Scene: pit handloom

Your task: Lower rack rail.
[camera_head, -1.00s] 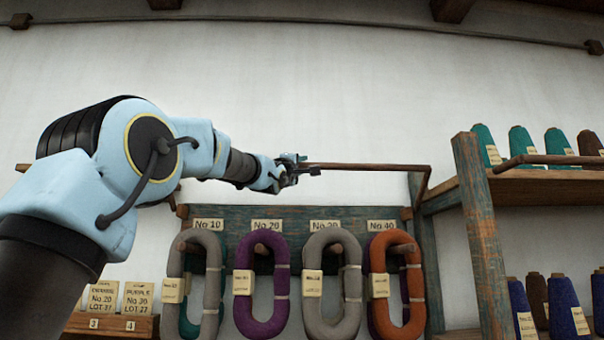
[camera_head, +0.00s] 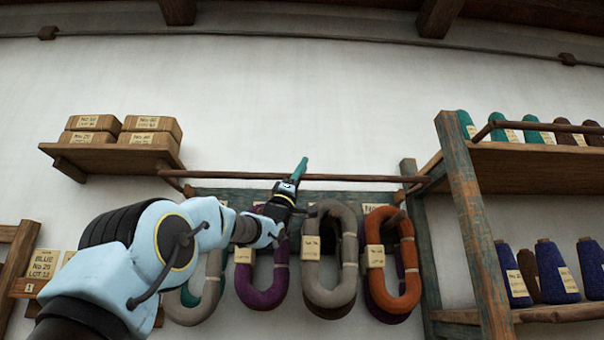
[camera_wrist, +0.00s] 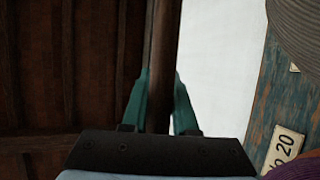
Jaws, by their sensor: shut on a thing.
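The rack rail (camera_head: 365,179) is a thin brown bar that runs nearly level in front of the wall, above the hanging yarn hanks. Bent side pieces at both ends lead back toward the blue-green peg board (camera_head: 228,193). My gripper (camera_head: 303,163) meets the rail near its middle, its teal fingers pointing up. In the wrist view the rail (camera_wrist: 163,45) passes between the two fingers of my gripper (camera_wrist: 160,76), which are shut on it. The fingers hide a short stretch of the rail.
Grey, purple and orange hanks (camera_head: 395,262) hang close below the rail. A shelf with boxes (camera_head: 110,155) is at left. A rack post (camera_head: 470,215) and shelves of thread cones (camera_head: 557,270) stand at right. The wall above is clear.

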